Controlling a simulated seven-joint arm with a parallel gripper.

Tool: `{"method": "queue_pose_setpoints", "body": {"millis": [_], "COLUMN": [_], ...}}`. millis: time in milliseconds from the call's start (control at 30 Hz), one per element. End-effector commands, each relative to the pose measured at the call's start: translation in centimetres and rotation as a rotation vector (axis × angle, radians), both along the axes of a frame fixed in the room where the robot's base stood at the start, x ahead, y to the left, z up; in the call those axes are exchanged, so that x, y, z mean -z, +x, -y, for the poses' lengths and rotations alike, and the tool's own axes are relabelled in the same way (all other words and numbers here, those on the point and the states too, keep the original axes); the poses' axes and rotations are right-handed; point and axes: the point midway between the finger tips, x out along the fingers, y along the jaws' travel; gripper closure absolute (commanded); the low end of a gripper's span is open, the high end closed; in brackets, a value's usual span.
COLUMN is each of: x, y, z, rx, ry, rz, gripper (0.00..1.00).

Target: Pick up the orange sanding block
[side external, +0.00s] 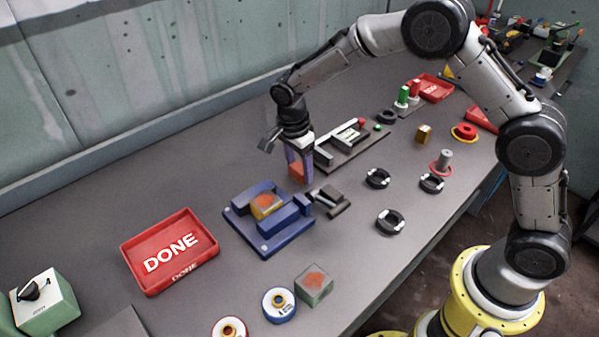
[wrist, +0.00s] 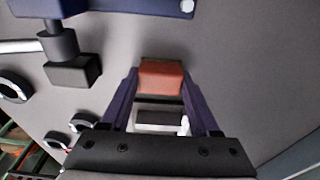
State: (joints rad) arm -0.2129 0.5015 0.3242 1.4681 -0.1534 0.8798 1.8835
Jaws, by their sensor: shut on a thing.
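The orange sanding block (side external: 296,172) is between the purple fingers of my gripper (side external: 300,167), behind the blue fixture in the side view. In the wrist view the block (wrist: 161,76) sits at the tips of my gripper (wrist: 161,80), with a finger on each side. My gripper is shut on it and points down. The fingers hide part of the block in the side view. I cannot tell whether its underside touches the table.
A blue fixture (side external: 262,240) holds a yellow block with an orange patch (side external: 266,206). A dark clamp handle (side external: 331,201) juts from its right. A red DONE tray (side external: 135,252) stands left. Black rings (side external: 390,221) lie right. A grey-green block (side external: 314,284) is in front.

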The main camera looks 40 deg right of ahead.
Motion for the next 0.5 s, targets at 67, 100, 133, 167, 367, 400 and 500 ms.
{"method": "queue_pose_setpoints", "body": {"millis": [67,100,133,167,367,400,500], "x": [-0.1,-0.1,-0.1,-0.1,-0.6,-0.8,-1.8], "y": [0.0,0.0,0.0,0.0,0.1,0.1,0.1], "z": [0.0,0.0,0.0,0.0,0.0,0.0,0.0], "rx": [0.000,0.000,0.000,0.000,0.000,0.000,-0.001], "ry": [0.000,0.000,0.000,0.000,0.000,0.001,0.001], "rz": [0.002,0.002,0.002,0.002,0.003,0.003,0.005], "gripper": [0.96,0.96,0.96,0.96,0.96,0.96,0.96]}}
